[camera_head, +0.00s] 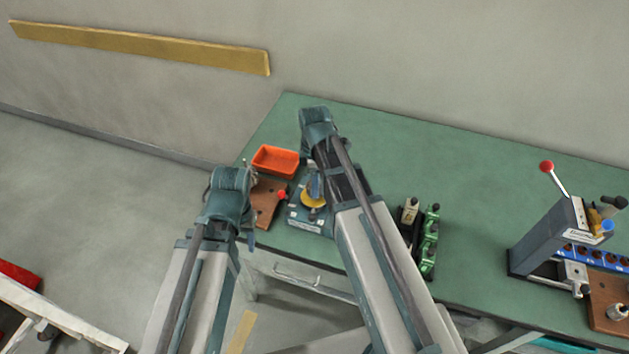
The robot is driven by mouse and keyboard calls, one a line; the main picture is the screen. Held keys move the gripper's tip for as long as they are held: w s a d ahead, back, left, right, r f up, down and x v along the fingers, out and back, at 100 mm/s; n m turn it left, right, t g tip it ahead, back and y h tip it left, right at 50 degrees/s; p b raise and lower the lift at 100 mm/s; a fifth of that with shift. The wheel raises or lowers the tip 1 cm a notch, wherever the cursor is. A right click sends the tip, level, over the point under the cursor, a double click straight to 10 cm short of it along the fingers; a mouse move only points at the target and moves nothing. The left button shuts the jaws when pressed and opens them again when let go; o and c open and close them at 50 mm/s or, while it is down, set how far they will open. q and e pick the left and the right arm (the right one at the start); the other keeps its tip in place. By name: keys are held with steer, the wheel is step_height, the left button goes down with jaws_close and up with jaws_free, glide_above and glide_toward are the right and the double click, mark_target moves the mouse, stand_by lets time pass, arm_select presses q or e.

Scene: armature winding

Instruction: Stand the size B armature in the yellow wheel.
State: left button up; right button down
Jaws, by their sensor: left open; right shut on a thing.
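The yellow wheel (313,200) sits on a small blue-grey fixture (305,222) near the bench's left front edge. My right gripper (314,172) is over the wheel, pointing down. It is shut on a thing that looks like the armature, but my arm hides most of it. I cannot make out its size mark, or whether it touches the wheel. My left gripper (238,187) is open, left of the fixture by the bench's left edge. Its fingers are mostly hidden behind its wrist.
An orange bin (276,160) stands behind the fixture. A brown board (266,203) with a red knob (282,195) lies left of it. Right of my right arm are green-topped parts (430,240) and a press (556,232) with a red-balled lever. The green bench (450,185) between is clear.

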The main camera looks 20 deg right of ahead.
steer(key=shift+c, duration=0.3)
jaws_free()
steer(key=shift+r, duration=0.15)
steer(key=shift+r+p, duration=2.1)
steer(key=shift+p, duration=0.15)
steer(key=shift+r, duration=0.15)
step_height(320, 180, up, 14)
steer(key=p, duration=1.4)
steer(key=shift+f, duration=0.25)
steer(key=shift+f, duration=0.1)
